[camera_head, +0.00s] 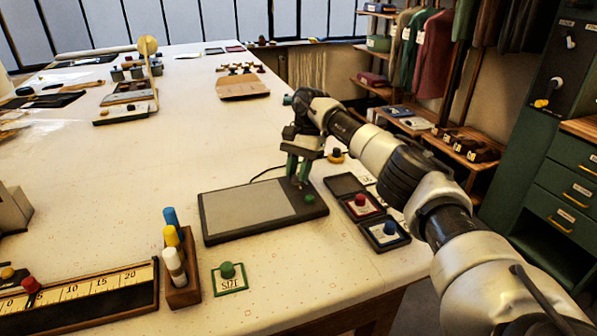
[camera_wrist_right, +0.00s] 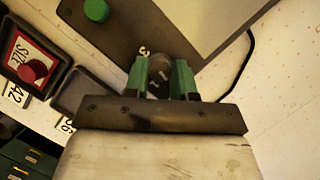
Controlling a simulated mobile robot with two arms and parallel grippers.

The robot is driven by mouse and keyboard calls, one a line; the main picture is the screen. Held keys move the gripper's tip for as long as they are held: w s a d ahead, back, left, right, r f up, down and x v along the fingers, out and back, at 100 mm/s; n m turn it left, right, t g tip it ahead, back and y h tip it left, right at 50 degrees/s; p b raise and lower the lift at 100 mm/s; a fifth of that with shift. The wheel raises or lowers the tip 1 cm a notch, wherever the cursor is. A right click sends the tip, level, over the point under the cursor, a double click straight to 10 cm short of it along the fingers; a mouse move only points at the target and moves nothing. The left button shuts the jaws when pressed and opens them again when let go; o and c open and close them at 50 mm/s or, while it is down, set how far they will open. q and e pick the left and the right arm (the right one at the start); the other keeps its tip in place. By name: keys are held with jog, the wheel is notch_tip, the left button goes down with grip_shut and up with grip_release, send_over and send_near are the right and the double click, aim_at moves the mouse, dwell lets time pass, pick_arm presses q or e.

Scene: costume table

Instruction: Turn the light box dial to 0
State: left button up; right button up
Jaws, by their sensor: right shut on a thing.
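The light box (camera_head: 250,208) is a flat dark-framed panel with a pale grey surface, lying on the table. A green button (camera_head: 310,199) sits on its right part, and it also shows in the right wrist view (camera_wrist_right: 97,10). The dial (camera_wrist_right: 160,82) is a dark round knob with light marks, near the box's far right corner. My right gripper (camera_wrist_right: 161,80) points down over that corner, shut on the dial, with a green finger on each side. The dial's setting cannot be read clearly; a "3" shows beside it. My left gripper is not in view.
Open stamp pads, red (camera_head: 362,206) and blue (camera_head: 385,234), lie close to the right of the box near the table edge. A wooden block with several markers (camera_head: 181,280) and a green-framed stamp plate (camera_head: 230,281) stand in front. The table behind the box is mostly clear.

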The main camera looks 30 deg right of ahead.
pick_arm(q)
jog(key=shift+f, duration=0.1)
pick_arm(e)
jog(key=shift+n, duration=0.6)
jog(key=o, duration=0.9)
